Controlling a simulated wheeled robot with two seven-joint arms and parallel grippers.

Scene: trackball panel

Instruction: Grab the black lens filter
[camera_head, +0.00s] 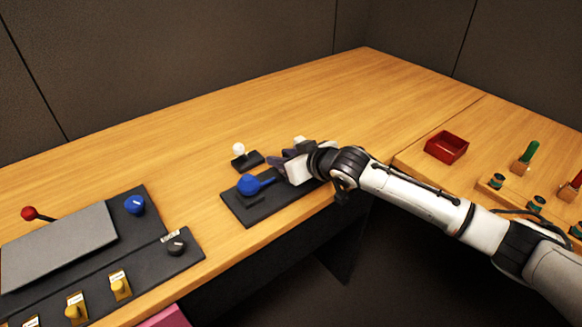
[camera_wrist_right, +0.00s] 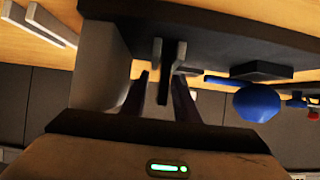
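My right gripper (camera_head: 281,164) reaches in from the right over the far end of a small dark panel (camera_head: 240,210). In the right wrist view its two dark fingers (camera_wrist_right: 162,98) stand apart, with gaps showing. A thin dark upright piece (camera_wrist_right: 164,72) shows between them, close to the panel's face. It may be the black lens filter, but I cannot be sure. In the head view my gripper hides that spot. A blue ball-ended lever (camera_head: 249,184) sits on the panel beside the gripper; its blue ball (camera_wrist_right: 257,103) also shows in the right wrist view. My left gripper is not in view.
A white ball on a black base (camera_head: 240,151) stands just behind the panel. A larger dark console (camera_head: 170,240) with knobs and switches is at left. A red open box (camera_head: 446,147) and several pegs are at right. The desk behind is clear.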

